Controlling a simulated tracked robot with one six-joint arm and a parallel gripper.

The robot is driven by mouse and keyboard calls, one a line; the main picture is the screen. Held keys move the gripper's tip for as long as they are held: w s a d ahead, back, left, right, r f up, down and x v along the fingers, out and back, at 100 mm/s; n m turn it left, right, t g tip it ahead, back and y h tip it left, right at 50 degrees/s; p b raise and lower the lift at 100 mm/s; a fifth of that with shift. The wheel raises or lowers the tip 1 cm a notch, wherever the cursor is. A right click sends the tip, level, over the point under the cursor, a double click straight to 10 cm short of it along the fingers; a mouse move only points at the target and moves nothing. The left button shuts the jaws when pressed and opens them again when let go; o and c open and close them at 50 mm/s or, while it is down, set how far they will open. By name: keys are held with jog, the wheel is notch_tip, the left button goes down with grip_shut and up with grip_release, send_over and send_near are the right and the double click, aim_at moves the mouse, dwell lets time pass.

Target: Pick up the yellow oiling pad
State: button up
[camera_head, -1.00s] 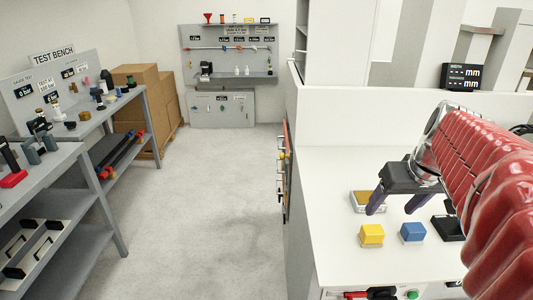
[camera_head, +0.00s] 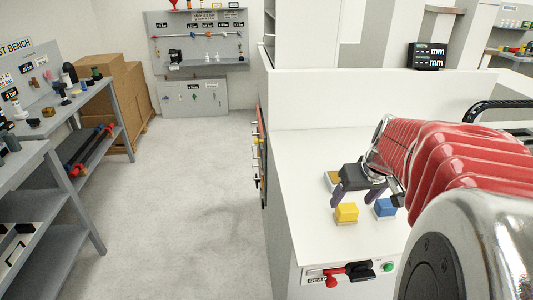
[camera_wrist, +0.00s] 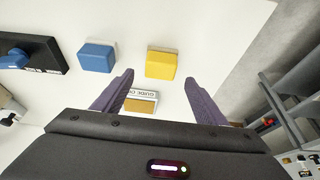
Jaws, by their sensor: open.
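The yellow oiling pad (camera_head: 346,212) is a small yellow block with a pale base, on the white bench top near its front left edge. It also shows in the wrist view (camera_wrist: 161,65), just beyond the gap between my fingertips. My gripper (camera_head: 355,196) is open and empty, with two dark purple fingers pointing down. In the wrist view my gripper (camera_wrist: 158,80) has its fingers spread wide, and nothing lies between the tips. The pad looks apart from both fingers; the height between them is hard to judge.
A similar blue block (camera_head: 385,208) sits right of the yellow pad. A labelled tray with a tan pad (camera_wrist: 142,102) lies behind, partly hidden by my gripper in the head view. The white bench (camera_head: 300,215) has a front panel with a red handle (camera_head: 334,277).

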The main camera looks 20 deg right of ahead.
aim_at(348, 207)
jog(key=shift+w+f, duration=0.1)
jog(key=shift+f, duration=0.15)
jog(key=shift+x, duration=2.5)
jog(key=shift+c, duration=0.5)
jog(key=c, duration=1)
notch_tip(348, 207, up, 10)
